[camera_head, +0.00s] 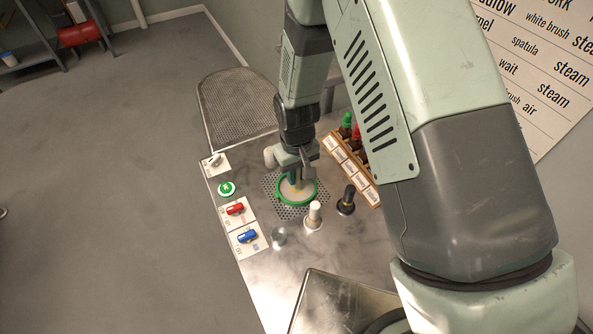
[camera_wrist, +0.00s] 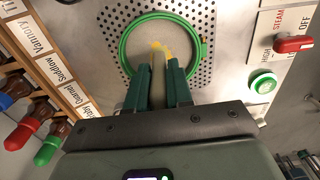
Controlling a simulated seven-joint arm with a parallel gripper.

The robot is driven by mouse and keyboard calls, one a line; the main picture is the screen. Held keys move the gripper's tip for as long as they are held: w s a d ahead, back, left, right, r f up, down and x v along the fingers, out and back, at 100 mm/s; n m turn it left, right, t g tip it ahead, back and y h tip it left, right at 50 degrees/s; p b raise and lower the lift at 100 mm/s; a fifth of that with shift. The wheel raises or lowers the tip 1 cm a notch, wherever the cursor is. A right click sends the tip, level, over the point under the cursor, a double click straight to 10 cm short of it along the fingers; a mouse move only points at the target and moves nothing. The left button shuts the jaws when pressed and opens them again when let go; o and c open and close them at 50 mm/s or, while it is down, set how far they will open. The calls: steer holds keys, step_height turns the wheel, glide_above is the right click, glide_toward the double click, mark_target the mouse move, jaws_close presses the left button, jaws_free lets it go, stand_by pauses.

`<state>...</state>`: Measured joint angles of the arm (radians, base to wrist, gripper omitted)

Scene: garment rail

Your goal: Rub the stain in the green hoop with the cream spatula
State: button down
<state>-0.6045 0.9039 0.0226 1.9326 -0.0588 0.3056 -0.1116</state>
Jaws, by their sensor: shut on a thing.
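The green hoop (camera_head: 281,203) lies on the perforated plate of the metal table, with pale cloth inside it. It also shows in the wrist view (camera_wrist: 124,55). A yellow stain (camera_wrist: 157,46) is on the cloth near the hoop's middle. My gripper (camera_wrist: 160,72) is over the near part of the hoop, its fingers shut on the narrow cream spatula (camera_wrist: 167,58). The spatula's tip is at the stain; I cannot tell whether it touches. In the head view my gripper (camera_head: 295,178) is above the hoop and hides part of it.
A white-topped brush (camera_head: 314,214) and a dark one (camera_head: 346,201) stand near the hoop. A rack of labelled bottles (camera_head: 352,172) is to the right. Red (camera_head: 235,209) and blue (camera_head: 247,237) levers and a green button (camera_head: 227,188) are on the left.

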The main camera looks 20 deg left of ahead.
steer(key=shift+f, duration=0.6)
steer(key=shift+a, duration=0.1)
steer(key=shift+a, duration=0.4)
steer(key=shift+d, duration=0.15)
steer(key=shift+d+f, duration=0.1)
steer(key=shift+d, duration=0.85)
steer(key=shift+a, duration=1.15)
steer(key=shift+d, duration=0.2)
